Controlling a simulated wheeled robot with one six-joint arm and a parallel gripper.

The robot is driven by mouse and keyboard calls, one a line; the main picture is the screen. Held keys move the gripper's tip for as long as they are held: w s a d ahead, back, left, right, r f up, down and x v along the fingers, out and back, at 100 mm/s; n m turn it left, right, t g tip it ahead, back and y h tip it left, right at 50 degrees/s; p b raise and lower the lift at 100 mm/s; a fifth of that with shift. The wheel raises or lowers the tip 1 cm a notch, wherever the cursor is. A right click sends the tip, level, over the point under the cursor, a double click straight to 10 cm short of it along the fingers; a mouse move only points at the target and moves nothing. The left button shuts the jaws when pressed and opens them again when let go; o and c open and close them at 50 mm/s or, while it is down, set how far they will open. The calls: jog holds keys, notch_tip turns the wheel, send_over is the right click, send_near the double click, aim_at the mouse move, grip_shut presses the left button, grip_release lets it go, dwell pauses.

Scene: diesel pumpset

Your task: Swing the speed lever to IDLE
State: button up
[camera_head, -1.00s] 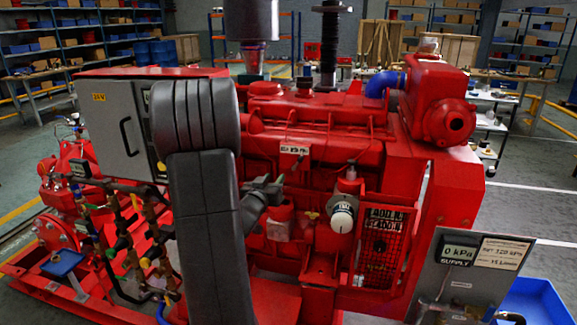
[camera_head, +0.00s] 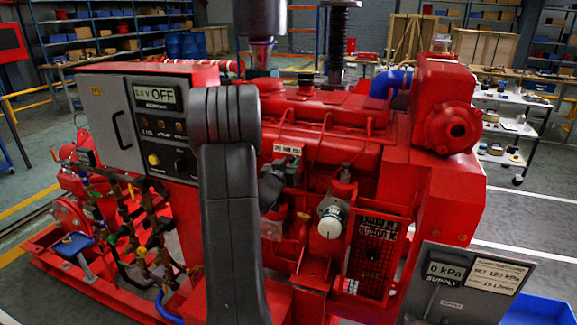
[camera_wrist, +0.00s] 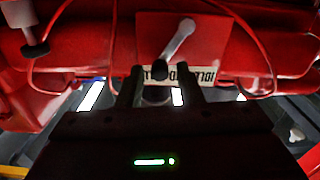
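The speed lever (camera_wrist: 179,40) shows in the wrist view as a pale metal arm on a red plate, slanting down-left to a dark knob (camera_wrist: 160,70). A pale label strip (camera_wrist: 205,75) lies behind the knob; its text appears upside down and is partly covered. My gripper (camera_wrist: 162,88) is open, with one dark finger on each side of the knob in the picture; I cannot tell whether either touches it. In the head view the label (camera_head: 287,150) is on the engine's side, and my gripper (camera_head: 275,183) is just below it, partly hidden by my arm. The lever is not clear there.
A grey control panel (camera_head: 110,125) reading OFF stands left. A round white gauge (camera_head: 331,220) and a mesh guard (camera_head: 372,255) are right of my gripper. A 0 kPa supply panel (camera_head: 460,285) stands at the lower right. Red cables (camera_wrist: 255,45) loop near the lever.

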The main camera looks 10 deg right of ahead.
jog(key=c, duration=0.5)
